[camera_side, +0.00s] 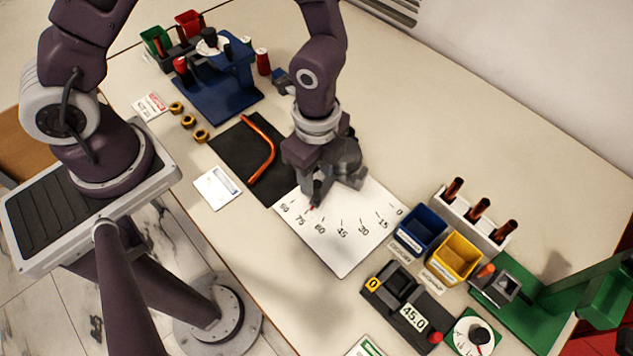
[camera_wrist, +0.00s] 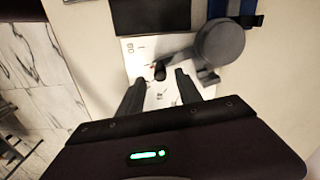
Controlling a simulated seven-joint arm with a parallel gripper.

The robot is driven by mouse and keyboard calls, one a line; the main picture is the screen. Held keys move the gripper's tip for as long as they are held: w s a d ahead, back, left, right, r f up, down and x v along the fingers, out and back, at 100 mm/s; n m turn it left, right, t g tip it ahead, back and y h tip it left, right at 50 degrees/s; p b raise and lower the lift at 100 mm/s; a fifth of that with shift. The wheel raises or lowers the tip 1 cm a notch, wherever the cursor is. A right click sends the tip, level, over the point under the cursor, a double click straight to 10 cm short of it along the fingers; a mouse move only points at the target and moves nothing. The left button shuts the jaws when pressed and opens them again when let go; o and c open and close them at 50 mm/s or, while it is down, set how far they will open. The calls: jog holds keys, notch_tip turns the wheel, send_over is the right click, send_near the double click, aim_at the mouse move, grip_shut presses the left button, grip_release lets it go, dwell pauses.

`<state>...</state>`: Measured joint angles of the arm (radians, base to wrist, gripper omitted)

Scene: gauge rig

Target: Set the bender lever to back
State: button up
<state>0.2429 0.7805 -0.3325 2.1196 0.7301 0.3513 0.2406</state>
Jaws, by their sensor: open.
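The bender's white scale plate (camera_side: 345,235) lies on the bench, marked from 0 at the right to 90 at the left. The grey bender body (camera_side: 347,172) stands at its back edge, partly hidden by my gripper; its round grey top shows in the wrist view (camera_wrist: 220,42). A dark upright knob, seemingly the lever's handle (camera_wrist: 160,72), stands near the 90 end. A small red pointer is near the 75 to 90 marks. My gripper (camera_wrist: 159,77) is open, with its fingers on either side of the knob. Contact cannot be told.
A black mat (camera_side: 235,150) with a bent orange tube (camera_side: 264,150) lies left of the plate. Blue (camera_side: 420,228) and yellow (camera_side: 454,257) bins stand to the right. A blue fixture (camera_side: 225,90) stands behind the mat. The bench at the back right is clear.

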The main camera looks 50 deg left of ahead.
aim_at(317, 183)
notch_tip(317, 183, down, 4)
jog(key=shift+f, duration=0.1)
grip_shut()
dwell(1.5)
